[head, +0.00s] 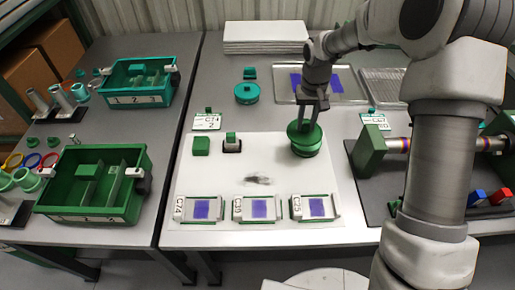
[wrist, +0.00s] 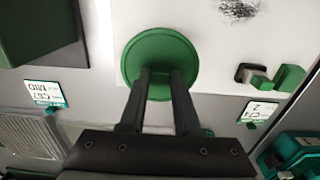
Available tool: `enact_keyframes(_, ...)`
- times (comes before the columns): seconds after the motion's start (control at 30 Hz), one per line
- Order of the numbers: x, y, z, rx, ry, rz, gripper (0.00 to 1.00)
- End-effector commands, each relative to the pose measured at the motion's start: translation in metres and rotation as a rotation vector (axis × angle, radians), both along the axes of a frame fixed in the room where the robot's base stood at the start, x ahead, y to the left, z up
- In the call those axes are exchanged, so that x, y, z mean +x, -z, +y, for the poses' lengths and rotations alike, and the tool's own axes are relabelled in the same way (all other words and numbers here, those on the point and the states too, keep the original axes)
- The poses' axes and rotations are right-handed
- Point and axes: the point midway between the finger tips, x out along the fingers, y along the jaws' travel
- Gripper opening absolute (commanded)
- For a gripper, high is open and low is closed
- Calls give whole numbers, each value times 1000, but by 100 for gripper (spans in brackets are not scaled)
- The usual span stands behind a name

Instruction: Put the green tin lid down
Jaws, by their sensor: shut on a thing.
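The green tin lid (head: 306,143) is a round green disc at the right part of the white sheet in the head view. In the wrist view the lid (wrist: 160,50) lies at the ends of the two dark fingers. My gripper (head: 311,112) points down and is shut on the lid's top, where the fingers hide the part they hold. I cannot tell whether the lid touches the sheet or hangs just above it.
The white sheet (head: 225,178) has a dark smudge, a green block (head: 201,146) and several labelled blue-patched holders along its front. A teal round tin (head: 247,93) stands behind. Green trays (head: 118,205) are at left. A green-ended fixture (head: 368,152) stands close on the right.

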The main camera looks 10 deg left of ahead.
Motion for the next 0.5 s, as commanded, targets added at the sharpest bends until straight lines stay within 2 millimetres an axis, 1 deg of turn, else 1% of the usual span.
enact_keyframes(0.07,1,2,0,0,3,0,0)
enact_keyframes(0.17,2,10,11,0,2,1,0)
enact_keyframes(0.5,6,55,87,1,0,1,0)
